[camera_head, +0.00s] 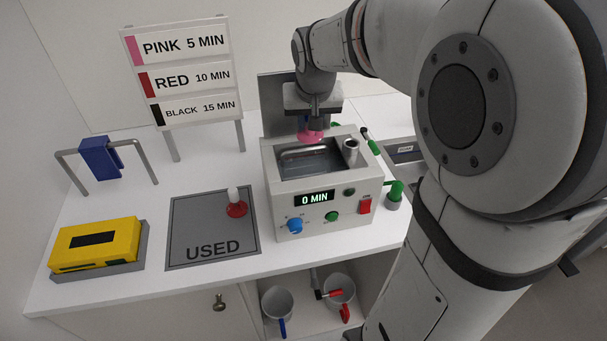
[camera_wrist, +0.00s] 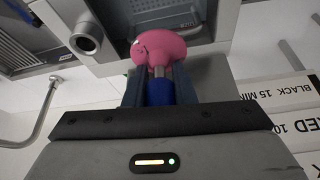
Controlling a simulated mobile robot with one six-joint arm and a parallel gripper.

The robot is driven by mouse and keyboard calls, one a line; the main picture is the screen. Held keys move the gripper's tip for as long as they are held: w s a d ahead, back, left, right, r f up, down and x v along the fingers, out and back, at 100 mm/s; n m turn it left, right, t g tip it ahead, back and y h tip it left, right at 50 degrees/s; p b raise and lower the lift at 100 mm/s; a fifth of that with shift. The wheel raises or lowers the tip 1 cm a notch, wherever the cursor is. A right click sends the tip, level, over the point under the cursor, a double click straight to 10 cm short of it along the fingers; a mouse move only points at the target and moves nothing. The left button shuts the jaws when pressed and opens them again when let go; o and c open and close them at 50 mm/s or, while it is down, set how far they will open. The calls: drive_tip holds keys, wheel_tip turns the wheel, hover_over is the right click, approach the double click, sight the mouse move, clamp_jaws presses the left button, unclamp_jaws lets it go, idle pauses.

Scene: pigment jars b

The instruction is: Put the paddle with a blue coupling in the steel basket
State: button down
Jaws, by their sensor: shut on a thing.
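My gripper (camera_head: 312,115) is shut on a paddle with a pink head (camera_head: 310,136), over the back part of the machine's open tank. In the wrist view the fingers (camera_wrist: 161,90) close on its blue coupling (camera_wrist: 160,92), with a short steel shaft between the coupling and the pink head (camera_wrist: 158,49). The head hangs downward; I cannot tell whether it touches the tank.
The machine (camera_head: 290,205) reads 0 MIN. A red-headed paddle with a white coupling (camera_head: 235,203) stands on the USED mat (camera_head: 187,250). A yellow box (camera_head: 95,245), a blue item on a rail (camera_head: 99,158) and a sign (camera_head: 183,70) are left. Handled pots (camera_head: 277,301) stand below.

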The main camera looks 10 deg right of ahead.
wheel_tip(320, 180, down, 13)
drive_tip(key=shift+f+p, duration=0.1)
drive_tip(key=shift+p, duration=0.45)
drive_tip(key=shift+s+f, duration=0.1)
drive_tip(key=shift+f, duration=1.6)
drive_tip(key=shift+f, duration=0.1)
drive_tip(key=shift+f+b, duration=0.15)
drive_tip(key=shift+b, duration=0.15)
drive_tip(key=c, duration=1.2)
unclamp_jaws()
drive_tip(key=shift+r, duration=0.25)
